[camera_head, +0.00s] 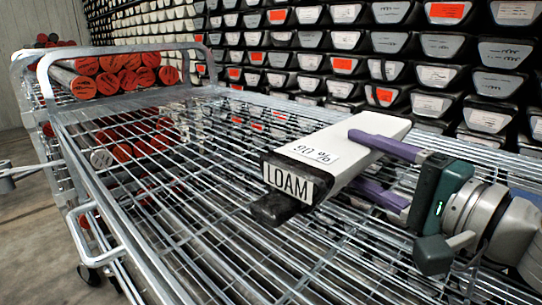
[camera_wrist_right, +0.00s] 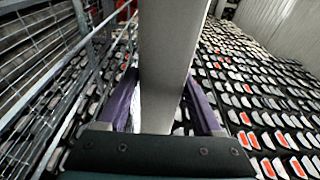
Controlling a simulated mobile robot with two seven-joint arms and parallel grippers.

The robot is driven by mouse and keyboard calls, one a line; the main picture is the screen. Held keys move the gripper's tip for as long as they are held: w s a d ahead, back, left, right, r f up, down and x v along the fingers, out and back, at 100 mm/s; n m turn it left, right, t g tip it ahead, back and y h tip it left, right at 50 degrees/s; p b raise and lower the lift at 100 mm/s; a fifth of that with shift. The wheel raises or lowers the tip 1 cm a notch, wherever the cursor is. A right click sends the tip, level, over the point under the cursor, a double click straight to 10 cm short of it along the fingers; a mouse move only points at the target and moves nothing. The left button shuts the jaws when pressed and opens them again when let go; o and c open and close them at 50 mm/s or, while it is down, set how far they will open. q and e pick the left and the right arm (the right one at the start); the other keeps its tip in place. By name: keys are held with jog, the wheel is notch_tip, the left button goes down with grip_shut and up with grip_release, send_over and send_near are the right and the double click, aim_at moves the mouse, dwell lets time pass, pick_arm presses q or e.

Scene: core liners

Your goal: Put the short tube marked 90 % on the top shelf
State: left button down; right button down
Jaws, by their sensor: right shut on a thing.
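The short tube (camera_head: 348,143) is a pale, box-shaped tube with a dark end cap. It carries a "90 %" label on top and a "LOAM" label on its near end. My right gripper (camera_head: 375,165) is shut on it, with purple fingers on either side. The tube is over the wire top shelf (camera_head: 215,200) of a metal cart; I cannot tell whether it touches the wires. In the right wrist view the tube (camera_wrist_right: 175,60) runs between both fingers (camera_wrist_right: 163,112). My left gripper is not in view.
Metal rails (camera_head: 130,50) edge the cart's shelf. Several red-ended tubes (camera_head: 125,72) are stacked on a cart at the left, and more red-ended tubes lie below the wires. A wall of labelled liner ends (camera_head: 440,75) stands behind. Much of the wire shelf is bare.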

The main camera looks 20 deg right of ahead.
jog(key=shift+c, duration=1.6)
grip_release()
jog(key=shift+f, duration=0.3)
jog(key=shift+r, duration=0.15)
jog(key=shift+r+p, duration=0.5)
jog(key=shift+p, duration=0.05)
jog(key=s, duration=0.3)
jog(key=s+d+b, duration=0.1)
jog(key=s, duration=0.3)
jog(key=s+d, duration=0.1)
jog(key=s, duration=0.3)
jog(key=shift+s+d+r+b, duration=0.1)
jog(key=shift+s+d+b, duration=0.05)
jog(key=shift+s+b, duration=0.2)
